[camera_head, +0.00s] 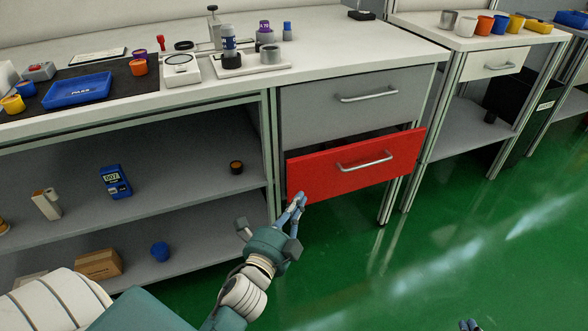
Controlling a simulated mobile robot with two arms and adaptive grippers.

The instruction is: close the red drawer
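The red drawer (330,177) is the lower drawer under the bench in the head view. It stands pulled out a little, with a dark gap above its front. Its metal bar handle (364,162) runs across the middle. My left gripper (300,199) is at the lower left corner of the red front, its fingertips together and empty. I cannot tell whether they touch the front. Only the tips of my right gripper (468,325) show at the bottom edge, far from the drawer; the rest is out of view.
A grey drawer (350,102) above the red one is shut. The bench top (330,60) holds a blue tray, instruments and small pots. Open shelves (200,185) with small items lie left of the drawers. Green floor (430,260) is clear in front and to the right.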

